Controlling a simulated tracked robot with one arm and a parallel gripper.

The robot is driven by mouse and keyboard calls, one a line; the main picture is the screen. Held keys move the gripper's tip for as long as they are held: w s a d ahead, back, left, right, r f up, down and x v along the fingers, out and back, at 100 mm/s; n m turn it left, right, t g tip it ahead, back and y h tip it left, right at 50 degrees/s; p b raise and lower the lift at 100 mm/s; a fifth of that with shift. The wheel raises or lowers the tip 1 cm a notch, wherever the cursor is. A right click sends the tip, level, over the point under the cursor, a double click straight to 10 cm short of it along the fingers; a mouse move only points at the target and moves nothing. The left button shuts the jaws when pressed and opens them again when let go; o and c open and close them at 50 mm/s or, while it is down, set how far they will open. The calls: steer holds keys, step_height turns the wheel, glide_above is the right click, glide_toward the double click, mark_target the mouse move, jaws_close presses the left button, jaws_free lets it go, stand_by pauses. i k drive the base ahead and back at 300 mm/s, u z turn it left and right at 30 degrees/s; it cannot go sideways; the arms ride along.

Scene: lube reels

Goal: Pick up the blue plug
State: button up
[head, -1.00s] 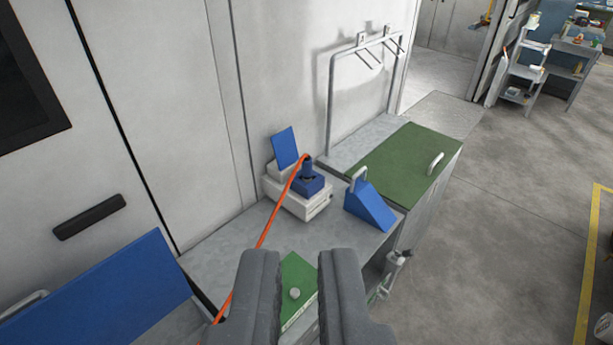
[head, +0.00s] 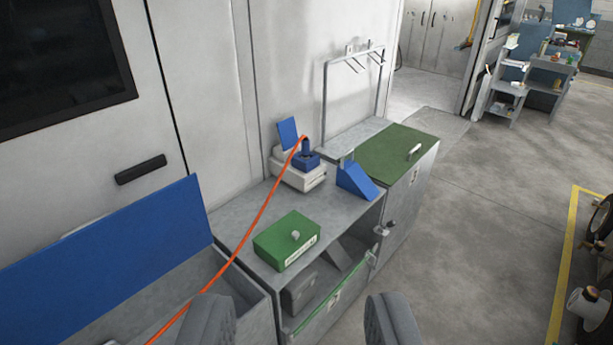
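The blue plug (head: 306,149) stands upright in a blue socket block on a white box (head: 300,181), at the back of the grey bench beside the wall. An orange cable (head: 262,215) leaves its top and runs down to the lower left, past the bench edge. A blue lid (head: 288,132) stands raised behind the plug. My gripper (head: 300,335) is at the bottom of the head view, well short of the plug. Its two dark fingers are wide apart with nothing between them. The finger ends are partly cut off by the frame.
A green box (head: 286,241) with a knob sits on the bench in front of the plug. A blue wedge (head: 356,183) with a handle stands right of it. A green-lidded cabinet (head: 385,152) and an open blue-lidded bin (head: 110,265) flank the bench. Open floor lies right.

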mark_target(305, 143)
steer(key=z, duration=0.95)
steer(key=i, duration=2.6)
steer(key=u, duration=0.9)
steer(key=i, duration=0.55)
steer(key=u, duration=0.5)
